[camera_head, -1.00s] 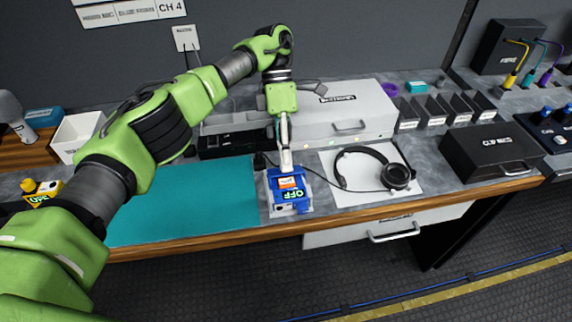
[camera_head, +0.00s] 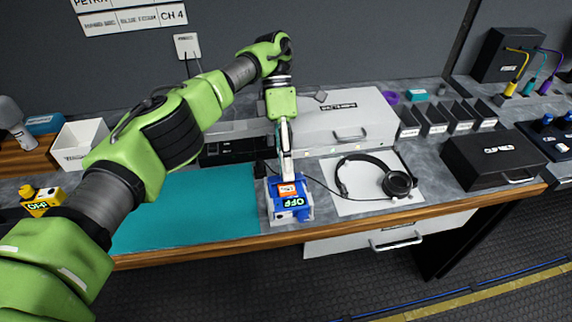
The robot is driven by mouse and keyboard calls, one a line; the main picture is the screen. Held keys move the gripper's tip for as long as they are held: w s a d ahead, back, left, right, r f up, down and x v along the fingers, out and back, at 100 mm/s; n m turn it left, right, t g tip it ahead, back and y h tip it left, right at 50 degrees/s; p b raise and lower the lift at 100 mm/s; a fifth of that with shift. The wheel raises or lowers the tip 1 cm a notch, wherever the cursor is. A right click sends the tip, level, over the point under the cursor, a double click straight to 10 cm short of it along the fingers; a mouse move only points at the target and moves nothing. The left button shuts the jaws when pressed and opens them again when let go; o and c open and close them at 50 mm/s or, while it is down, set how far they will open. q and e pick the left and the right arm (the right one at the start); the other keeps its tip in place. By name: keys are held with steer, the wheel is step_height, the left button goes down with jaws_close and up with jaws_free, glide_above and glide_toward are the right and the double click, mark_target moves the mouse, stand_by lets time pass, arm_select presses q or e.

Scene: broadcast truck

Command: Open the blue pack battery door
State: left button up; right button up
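The blue pack (camera_head: 293,206) sits on a small grey base (camera_head: 270,214) near the bench's front edge. The battery door cannot be made out clearly. My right gripper is not in view.
A teal mat (camera_head: 195,210) lies left of the pack. Headphones (camera_head: 392,184) rest on a white sheet (camera_head: 350,205) to the right. A grey case (camera_head: 345,122) stands behind. A yellow pack (camera_head: 41,205) and a white bin (camera_head: 80,142) are at the left; a black case (camera_head: 490,160) is at the right.

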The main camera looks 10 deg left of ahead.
arm_select(q)
step_height(320, 180, up, 10)
stand_by(1.0)
stand_by(0.3)
